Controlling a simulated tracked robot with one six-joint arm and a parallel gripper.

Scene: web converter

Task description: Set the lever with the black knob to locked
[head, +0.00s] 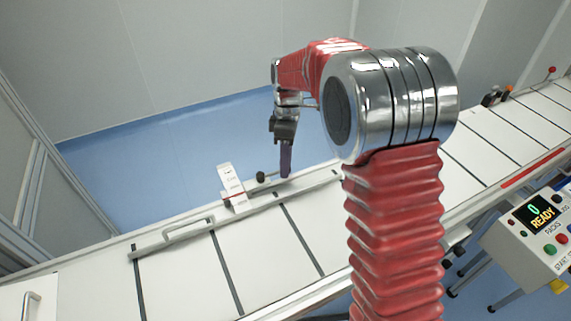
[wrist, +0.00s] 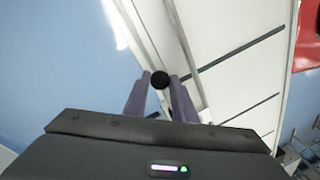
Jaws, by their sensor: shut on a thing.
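My gripper (head: 286,175) reaches down at the far edge of the white conveyor bed. In the wrist view its two purple fingers (wrist: 161,80) are shut on the black knob (wrist: 160,80), which shows as a dark ball between the fingertips. In the head view the fingers hide what they hold. A dark round part (head: 261,176) with a thin rod shows just left of them; I cannot tell whether it belongs to the same lever. A white label plate (head: 232,187) with a red mark stands left of it; its writing is too small to read.
A grey handle (head: 172,237) lies on the bed at the front left. A control box (head: 540,228) reading "0 READY" stands at the right. A lever with a red knob (head: 551,70) is at the far right. Blue floor (head: 190,140) is clear behind the bed.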

